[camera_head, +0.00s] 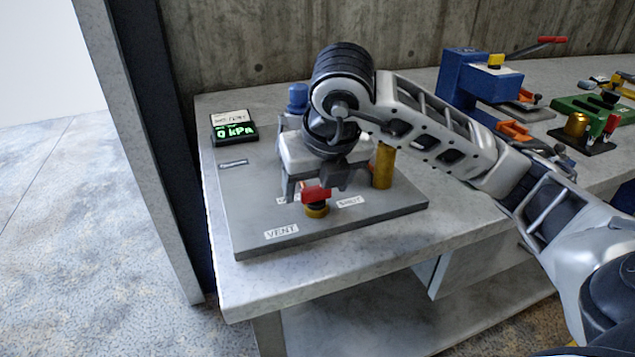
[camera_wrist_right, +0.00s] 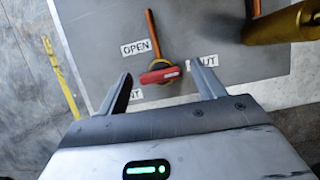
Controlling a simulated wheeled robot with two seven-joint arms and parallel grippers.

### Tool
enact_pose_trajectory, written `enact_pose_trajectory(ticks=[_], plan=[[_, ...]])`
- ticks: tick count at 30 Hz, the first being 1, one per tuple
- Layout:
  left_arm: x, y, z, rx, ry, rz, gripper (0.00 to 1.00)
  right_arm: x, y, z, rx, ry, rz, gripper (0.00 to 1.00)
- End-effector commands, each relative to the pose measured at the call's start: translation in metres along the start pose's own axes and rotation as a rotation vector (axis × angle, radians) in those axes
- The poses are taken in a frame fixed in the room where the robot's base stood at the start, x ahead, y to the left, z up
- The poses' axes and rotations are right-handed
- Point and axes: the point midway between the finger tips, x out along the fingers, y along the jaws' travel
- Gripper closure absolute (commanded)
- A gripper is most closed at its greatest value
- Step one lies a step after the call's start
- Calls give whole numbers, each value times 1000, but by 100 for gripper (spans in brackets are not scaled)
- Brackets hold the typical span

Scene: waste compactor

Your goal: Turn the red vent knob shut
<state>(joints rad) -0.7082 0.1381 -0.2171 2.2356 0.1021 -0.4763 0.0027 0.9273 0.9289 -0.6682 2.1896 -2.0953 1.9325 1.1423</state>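The red vent knob (camera_head: 316,194) sits on a round brass-yellow base on a grey panel (camera_head: 260,215). In the right wrist view the red knob (camera_wrist_right: 158,76) lies nearly crosswise, with a white mark at its right end. An OPEN label (camera_wrist_right: 137,47) is at its upper left and a SHUT label (camera_wrist_right: 205,60) at its upper right. My right gripper (camera_head: 313,188) is open above the knob. In the wrist view its fingers (camera_wrist_right: 162,72) stand apart on either side of the knob, with gaps visible. The VENT label (camera_head: 281,231) is partly hidden in the wrist view. My left gripper is not in view.
A brass cylinder (camera_head: 383,167) stands close to the right of my gripper. A gauge (camera_head: 234,128) reads 0 kPa, and a blue cap (camera_head: 298,97) is behind my wrist. A blue press (camera_head: 480,78) and a green device stand further right. The panel's front left is clear.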

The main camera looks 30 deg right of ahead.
Motion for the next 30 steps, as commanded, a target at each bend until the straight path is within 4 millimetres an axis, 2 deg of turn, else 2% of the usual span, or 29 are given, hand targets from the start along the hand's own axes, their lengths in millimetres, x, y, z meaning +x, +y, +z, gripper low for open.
enact_pose_trajectory(ticks=[7, 11, 14, 20, 24, 30], plan=[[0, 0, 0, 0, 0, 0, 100, 0, 0, 0, -2, 2, 0, 33], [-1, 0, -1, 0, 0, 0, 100, -9, 0, 0, -3, -1, 2, 33], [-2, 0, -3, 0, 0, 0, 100, -24, 1, 1, -3, -3, 3, 33], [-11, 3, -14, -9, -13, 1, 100, -77, 0, 4, -4, -9, 0, 33], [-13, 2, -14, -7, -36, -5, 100, -111, 0, 3, -3, -8, 0, 33], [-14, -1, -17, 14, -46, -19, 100, -145, 0, 2, -2, -4, 0, 33]])
